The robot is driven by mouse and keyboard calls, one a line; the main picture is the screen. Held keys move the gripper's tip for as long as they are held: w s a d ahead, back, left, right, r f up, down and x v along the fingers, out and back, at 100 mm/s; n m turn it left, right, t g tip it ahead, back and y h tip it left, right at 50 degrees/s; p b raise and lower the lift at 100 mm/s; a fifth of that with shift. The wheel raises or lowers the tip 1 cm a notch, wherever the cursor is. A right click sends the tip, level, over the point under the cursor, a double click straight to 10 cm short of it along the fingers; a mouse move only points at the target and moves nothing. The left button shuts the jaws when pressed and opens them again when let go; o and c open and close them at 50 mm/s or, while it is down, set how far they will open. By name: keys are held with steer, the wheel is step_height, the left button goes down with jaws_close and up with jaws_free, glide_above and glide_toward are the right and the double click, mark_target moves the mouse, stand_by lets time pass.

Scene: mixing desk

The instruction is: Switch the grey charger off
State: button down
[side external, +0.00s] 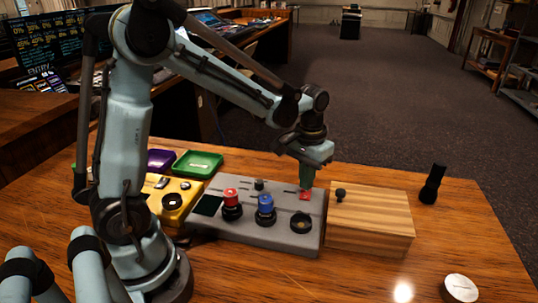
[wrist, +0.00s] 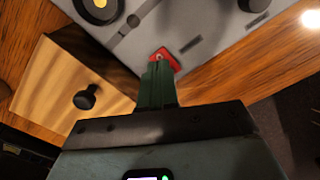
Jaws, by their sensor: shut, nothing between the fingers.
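The grey charger (side external: 268,238) is a flat grey box on the wooden desk, with red- and blue-topped cylinders standing in black sockets and one open round socket. Its red switch (side external: 304,196) sits near its far right corner. My gripper (side external: 307,186) is shut and empty, pointing down right at the red switch. In the wrist view the closed fingertips (wrist: 157,62) overlap the near edge of the red switch (wrist: 168,62). I cannot tell whether they touch it. The fingers hide part of the switch, and its position is unclear.
A wooden box with a black knob (side external: 370,220) stands directly right of the charger. A yellow device (side external: 177,198), a green tray (side external: 198,164) and a purple tray (side external: 160,160) are to the left. A black cylinder (side external: 432,184) and a white round object (side external: 461,288) stand at the right.

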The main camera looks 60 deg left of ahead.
mark_target(304, 197)
step_height(304, 197, up, 5)
steer(key=shift+f, duration=0.2)
stand_by(0.4)
steer(key=s+d+r+m+t, duration=0.1)
steer(key=s+d+t, duration=0.1)
steer(key=s+t, duration=0.1)
steer(key=s+d+r+m+t, duration=0.1)
steer(key=s+m+t, duration=0.1)
steer(key=s+t, duration=0.2)
steer(key=shift+s+d+r, duration=0.35)
steer(key=shift+s, duration=0.9)
